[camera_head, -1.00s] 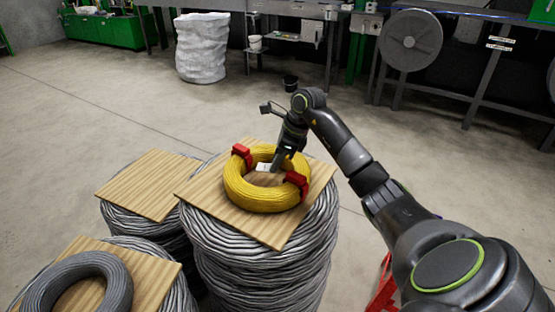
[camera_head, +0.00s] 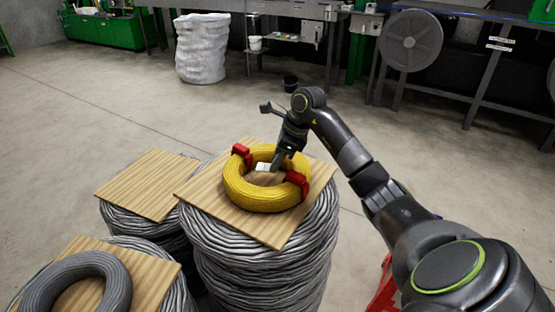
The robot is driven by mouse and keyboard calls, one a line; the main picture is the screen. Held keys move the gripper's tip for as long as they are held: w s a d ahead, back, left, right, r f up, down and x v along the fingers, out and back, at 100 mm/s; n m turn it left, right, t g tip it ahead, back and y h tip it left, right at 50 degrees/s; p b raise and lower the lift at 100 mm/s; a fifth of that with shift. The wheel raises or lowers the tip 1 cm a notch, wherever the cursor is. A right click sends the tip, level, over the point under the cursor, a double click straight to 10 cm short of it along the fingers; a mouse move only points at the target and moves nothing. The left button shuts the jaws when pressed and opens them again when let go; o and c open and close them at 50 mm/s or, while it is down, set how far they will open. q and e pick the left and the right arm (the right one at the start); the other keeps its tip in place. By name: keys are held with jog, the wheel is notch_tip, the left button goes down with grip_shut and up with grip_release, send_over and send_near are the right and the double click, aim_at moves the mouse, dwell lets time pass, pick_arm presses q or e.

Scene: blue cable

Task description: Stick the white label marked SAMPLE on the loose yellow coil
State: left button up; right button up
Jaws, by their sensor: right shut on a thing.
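The yellow coil (camera_head: 257,194) lies flat on a wooden board (camera_head: 266,232) on top of a tall stack of grey cable. Two red clips (camera_head: 297,183) sit around its ring, one at the upper left and one at the right. My right gripper (camera_head: 274,167) points down at the coil's centre hole, at its far inner side, and is shut on the small white label (camera_head: 263,167). The print on the label is too small to read. The fingertips partly hide the label, and I cannot tell whether it touches the coil. My left gripper is not in view.
A lower cable stack with a bare board (camera_head: 150,187) stands to the left. A grey coil (camera_head: 80,283) lies on another board at the lower left.

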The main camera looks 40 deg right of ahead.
jog(key=shift+f+b, duration=0.2)
jog(key=shift+b, duration=0.75)
dwell(3.3)
jog(key=o, duration=1.2)
jog(key=shift+c, duration=0.2)
notch_tip(320, 180, up, 7)
jog(key=p, duration=0.3)
jog(key=shift+p, duration=0.35)
